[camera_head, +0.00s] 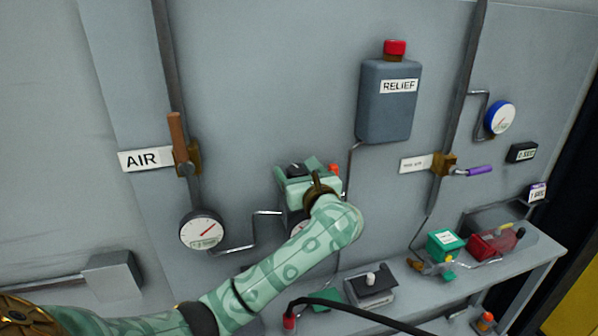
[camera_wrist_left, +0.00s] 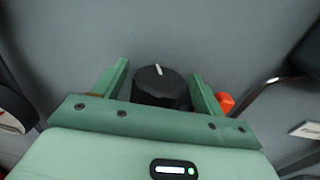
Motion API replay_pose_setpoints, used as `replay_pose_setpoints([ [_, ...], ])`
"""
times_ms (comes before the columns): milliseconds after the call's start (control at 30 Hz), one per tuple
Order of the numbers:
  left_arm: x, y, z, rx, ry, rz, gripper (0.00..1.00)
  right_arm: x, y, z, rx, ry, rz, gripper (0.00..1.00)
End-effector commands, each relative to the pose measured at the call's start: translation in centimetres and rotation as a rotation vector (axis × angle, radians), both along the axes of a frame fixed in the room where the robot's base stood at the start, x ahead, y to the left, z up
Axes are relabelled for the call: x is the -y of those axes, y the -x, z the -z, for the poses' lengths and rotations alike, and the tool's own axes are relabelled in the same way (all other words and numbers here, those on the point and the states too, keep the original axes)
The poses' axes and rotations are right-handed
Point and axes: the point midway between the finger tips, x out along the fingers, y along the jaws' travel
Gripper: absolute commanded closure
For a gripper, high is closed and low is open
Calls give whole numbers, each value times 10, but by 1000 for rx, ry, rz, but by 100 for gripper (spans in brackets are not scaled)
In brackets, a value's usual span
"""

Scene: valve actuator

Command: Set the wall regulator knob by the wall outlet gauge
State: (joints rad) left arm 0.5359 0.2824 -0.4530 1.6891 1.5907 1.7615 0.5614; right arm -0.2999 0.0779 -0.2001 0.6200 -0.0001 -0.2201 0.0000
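The regulator knob (camera_wrist_left: 160,88) is black with a white pointer mark, seen in the left wrist view. In the head view its dark top (camera_head: 295,168) shows just behind my left gripper (camera_head: 308,182). The gripper's green fingers (camera_wrist_left: 161,84) stand on either side of the knob, with narrow gaps apparent; contact cannot be made out. A white gauge (camera_head: 297,226) below the knob is mostly hidden by my left arm, so its reading is hidden. Another round white gauge (camera_head: 203,230) with a red needle is on the wall to the left. My right gripper is out of view.
An orange-red part (camera_wrist_left: 225,102) sits close outside the right finger. A grey RELIEF tank (camera_head: 388,105) and its pipe are to the right. A brown-handled valve (camera_head: 180,145) by the AIR sign is to the left. A bench (camera_head: 540,262) with several devices stands below right.

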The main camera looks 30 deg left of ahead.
Motion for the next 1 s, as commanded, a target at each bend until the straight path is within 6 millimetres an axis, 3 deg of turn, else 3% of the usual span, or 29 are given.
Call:
replay_pose_setpoints([
  [33,0,0,0,0,0,0,45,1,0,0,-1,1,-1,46],
  [133,0,0,0,0,0,0,70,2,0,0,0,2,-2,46],
  [300,-1,0,2,-1,0,19,70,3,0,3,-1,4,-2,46],
  [600,-1,0,2,-1,0,248,70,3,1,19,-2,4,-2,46],
  [933,0,0,0,-2,0,268,70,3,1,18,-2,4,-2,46],
  [967,0,0,0,-2,0,268,39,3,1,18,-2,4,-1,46],
  [1000,1,0,0,-1,1,268,28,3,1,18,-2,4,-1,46],
])
